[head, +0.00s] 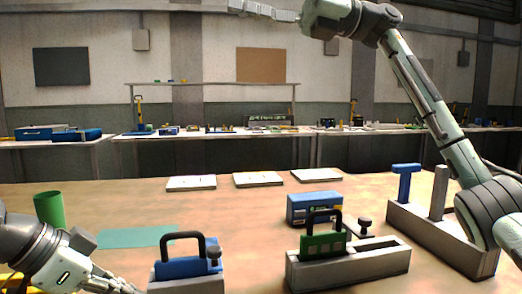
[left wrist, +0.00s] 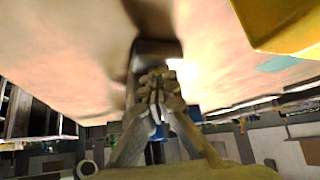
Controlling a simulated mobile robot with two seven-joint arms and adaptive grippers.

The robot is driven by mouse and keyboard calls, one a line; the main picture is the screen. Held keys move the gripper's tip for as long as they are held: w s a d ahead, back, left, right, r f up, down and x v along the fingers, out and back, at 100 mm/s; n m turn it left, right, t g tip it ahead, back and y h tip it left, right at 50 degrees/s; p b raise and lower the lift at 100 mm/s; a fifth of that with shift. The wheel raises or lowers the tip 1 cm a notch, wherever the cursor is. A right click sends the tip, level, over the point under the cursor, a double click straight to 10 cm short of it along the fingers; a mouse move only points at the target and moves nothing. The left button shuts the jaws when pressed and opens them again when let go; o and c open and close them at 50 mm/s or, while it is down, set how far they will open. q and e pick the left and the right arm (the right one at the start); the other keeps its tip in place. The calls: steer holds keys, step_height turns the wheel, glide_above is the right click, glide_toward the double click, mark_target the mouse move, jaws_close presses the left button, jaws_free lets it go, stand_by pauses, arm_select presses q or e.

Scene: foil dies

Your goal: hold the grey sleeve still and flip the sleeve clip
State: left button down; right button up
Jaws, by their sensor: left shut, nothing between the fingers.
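A long grey open-topped holder (head: 350,268) stands at front centre. A green block (head: 322,246) with a black handle sits in its left part, and a black knob (head: 365,221) stands beside the block. A second grey holder (head: 190,284) at front left carries a blue block (head: 186,267) with a black handle and another black knob (head: 213,253). I cannot tell which part is the sleeve clip. My left gripper (head: 128,287) is low at the left, near the second holder, shut and empty; its fingers show in the left wrist view (left wrist: 156,95). My right gripper (head: 250,8) is raised at the top, partly cut off.
A blue box (head: 314,207) stands behind the green block. A grey rack (head: 445,243) with a blue T-handled piece (head: 405,181) is at right. A green cup (head: 49,209) and teal mat (head: 138,237) lie left. White plates (head: 258,180) line the back; the middle is clear.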

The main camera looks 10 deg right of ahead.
steer(key=shift+w+d+r+t+y, duration=0.2)
steer(key=shift+d+r, duration=0.1)
steer(key=shift+d, duration=0.2)
steer(key=shift+w+d+r+t+y, duration=0.1)
steer(key=shift+d+r+t+y, duration=0.15)
steer(key=shift+d, duration=0.25)
steer(key=shift+c, duration=0.4)
steer(key=c, duration=0.5)
steer(key=shift+f, duration=0.2)
steer(key=shift+c, duration=1.1)
steer(key=d+f+h, duration=0.1)
steer(key=f, duration=0.5)
steer(key=f+h, duration=0.1)
steer(key=f, duration=0.5)
steer(key=d+f+n+h, duration=0.1)
steer(key=f+h, duration=0.1)
steer(key=f, duration=0.4)
steer(key=shift+d+f, duration=0.3)
steer(key=shift+d, duration=0.05)
jaws_close()
steer(key=s+d+f+n+g+h, duration=0.1)
steer(key=s+d+f+h, duration=0.15)
steer(key=f, duration=0.65)
steer(key=s+d+f+n+g+h, duration=0.15)
steer(key=s+f, duration=0.25)
steer(key=f, duration=0.5)
steer(key=a+f, duration=0.2)
steer(key=a, duration=0.9)
steer(key=shift+s+f+h, duration=0.3)
steer(key=shift+s+h, duration=0.05)
